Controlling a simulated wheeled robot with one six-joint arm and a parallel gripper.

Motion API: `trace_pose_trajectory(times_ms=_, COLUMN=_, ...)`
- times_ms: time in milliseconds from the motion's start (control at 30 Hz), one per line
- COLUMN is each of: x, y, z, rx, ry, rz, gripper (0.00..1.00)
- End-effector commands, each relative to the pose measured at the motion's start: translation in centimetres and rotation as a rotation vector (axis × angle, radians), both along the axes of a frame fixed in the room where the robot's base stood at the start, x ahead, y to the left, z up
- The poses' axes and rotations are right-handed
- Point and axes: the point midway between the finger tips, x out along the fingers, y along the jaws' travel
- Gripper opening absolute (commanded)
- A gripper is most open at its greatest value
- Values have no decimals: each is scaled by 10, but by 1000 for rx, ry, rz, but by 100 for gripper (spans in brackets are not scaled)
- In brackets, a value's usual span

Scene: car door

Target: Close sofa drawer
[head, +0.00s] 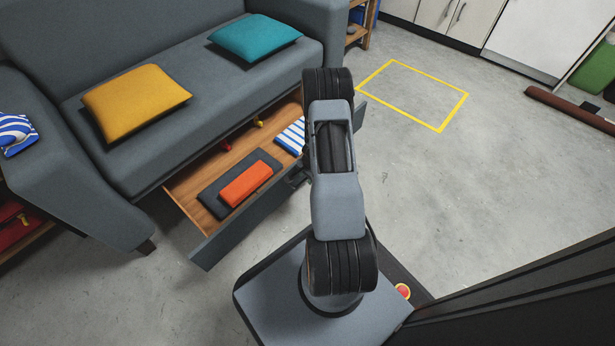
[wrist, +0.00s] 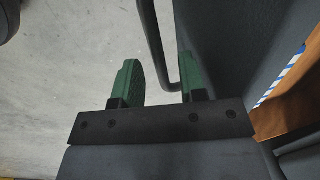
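The grey sofa (head: 185,70) has its drawer pulled out at the front. The drawer's grey front panel (head: 232,232) stands well away from the sofa, and its wooden inside shows. In the wrist view the drawer front (wrist: 225,45) is at the right, with a dark bar handle (wrist: 153,40) beside it. My gripper (wrist: 157,62) is open, with two green fingers apart. The handle's bar shows between the fingers; I cannot tell whether either touches it.
The drawer holds an orange item (head: 246,184) on a dark grey cloth (head: 217,195) and a striped cloth (head: 291,137). Yellow (head: 136,101) and teal (head: 255,38) cushions lie on the seat. A yellow floor outline (head: 437,129) is to the right. Floor there is clear.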

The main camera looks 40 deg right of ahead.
Motion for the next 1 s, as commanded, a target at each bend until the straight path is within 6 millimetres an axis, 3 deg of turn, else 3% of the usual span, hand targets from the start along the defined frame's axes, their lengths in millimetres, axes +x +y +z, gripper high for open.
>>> trace_pose_trajectory(times_ms=167, x=0, y=0, z=0, rx=0, ry=0, rz=0, gripper=36)
trace_pose_trajectory(times_ms=533, x=0, y=0, z=0, rx=0, ry=0, rz=0, gripper=1)
trace_pose_trajectory(times_ms=1000, x=1, y=-1, z=2, rx=0, ry=0, rz=-2, gripper=0)
